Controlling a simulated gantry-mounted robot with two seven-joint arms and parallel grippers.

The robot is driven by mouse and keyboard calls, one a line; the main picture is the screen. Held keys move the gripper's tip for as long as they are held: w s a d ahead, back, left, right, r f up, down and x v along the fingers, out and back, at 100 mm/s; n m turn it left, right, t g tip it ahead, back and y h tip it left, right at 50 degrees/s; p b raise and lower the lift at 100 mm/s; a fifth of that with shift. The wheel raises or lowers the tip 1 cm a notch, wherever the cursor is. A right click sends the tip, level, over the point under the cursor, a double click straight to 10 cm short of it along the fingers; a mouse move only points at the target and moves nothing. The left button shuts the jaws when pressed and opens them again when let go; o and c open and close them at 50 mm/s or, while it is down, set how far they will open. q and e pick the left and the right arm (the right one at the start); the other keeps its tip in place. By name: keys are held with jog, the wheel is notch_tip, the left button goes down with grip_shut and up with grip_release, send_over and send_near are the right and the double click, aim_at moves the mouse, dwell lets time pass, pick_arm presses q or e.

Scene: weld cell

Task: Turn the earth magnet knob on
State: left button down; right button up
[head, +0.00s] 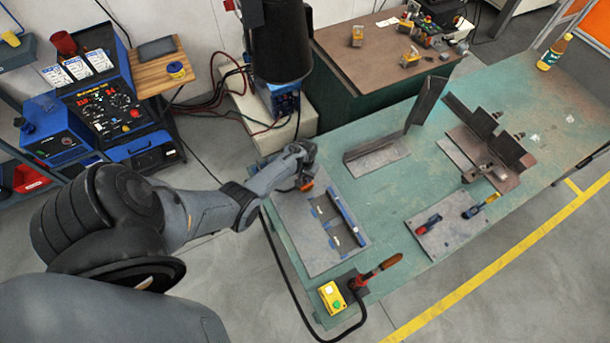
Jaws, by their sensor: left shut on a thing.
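My left gripper (302,175) is shut at the far-left part of a grey metal plate (297,249) on the green table. A small orange and dark piece, which looks like the earth magnet (306,187), shows just below the fingers. The gripper hides most of it, including the knob, so I cannot read the knob's position. The fingers appear closed around its top. My right gripper is not in view.
The green table (392,203) also holds an angled metal piece (376,155), a plate with clamps (447,232) and a yellow button box (332,297). A red tool with an orange handle (376,270) lies at the front. A black cable runs along the table's left edge.

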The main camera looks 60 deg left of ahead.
aim_at(305, 178)
pick_arm(q)
jog(key=shift+m, duration=1.3)
jog(key=c, duration=0.8)
grip_release()
jog(key=shift+r+p, duration=0.55)
jog(key=shift+r, duration=0.05)
jog(key=shift+r+p, duration=1.1)
jog(key=shift+r, duration=3.7)
